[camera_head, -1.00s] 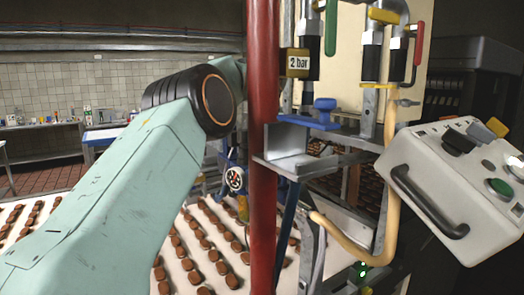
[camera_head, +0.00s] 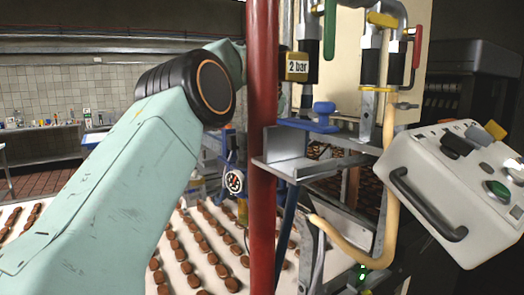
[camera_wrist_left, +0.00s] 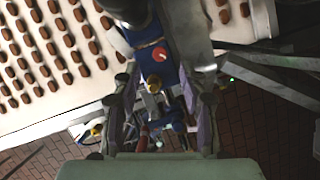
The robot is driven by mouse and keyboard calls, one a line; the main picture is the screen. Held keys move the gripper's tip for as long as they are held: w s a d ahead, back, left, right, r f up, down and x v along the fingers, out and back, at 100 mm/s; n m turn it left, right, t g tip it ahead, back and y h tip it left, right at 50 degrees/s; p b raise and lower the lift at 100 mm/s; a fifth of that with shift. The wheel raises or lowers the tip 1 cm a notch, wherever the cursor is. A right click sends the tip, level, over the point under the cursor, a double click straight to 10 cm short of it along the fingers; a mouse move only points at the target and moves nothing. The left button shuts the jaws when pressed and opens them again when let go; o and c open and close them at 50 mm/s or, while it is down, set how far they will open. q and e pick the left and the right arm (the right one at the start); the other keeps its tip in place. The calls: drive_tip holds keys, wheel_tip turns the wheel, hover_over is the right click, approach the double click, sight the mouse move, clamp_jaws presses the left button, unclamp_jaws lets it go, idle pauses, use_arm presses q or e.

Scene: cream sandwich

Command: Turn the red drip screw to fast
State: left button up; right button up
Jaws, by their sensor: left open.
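In the left wrist view a small round red knob (camera_wrist_left: 159,54) with a pale mark sits on a blue block (camera_wrist_left: 155,72); it may be the drip screw, but I cannot read any scale. My left gripper (camera_wrist_left: 159,95) is open, its two fingers on either side of the view, with the blue block beyond and between them. I see nothing held between the fingers. Another dark red part (camera_wrist_left: 143,138) shows lower between the fingers. In the head view my left arm reaches in from the left and its gripper is hidden behind the red post. My right gripper is not in view.
The red upright post (camera_head: 262,150) stands directly before the arm's far end. A white belt (camera_head: 172,285) carries rows of brown biscuits. A small black-and-white dial (camera_head: 234,181) is left of the post. Pipes, a blue valve (camera_head: 324,112) and a grey control box (camera_head: 440,200) crowd the right.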

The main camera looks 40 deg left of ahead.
use_arm(q)
drive_tip(key=v, duration=0.6)
drive_tip(key=shift+d+r, duration=0.2)
drive_tip(key=shift+r, duration=0.15)
drive_tip(key=shift+s, duration=0.1)
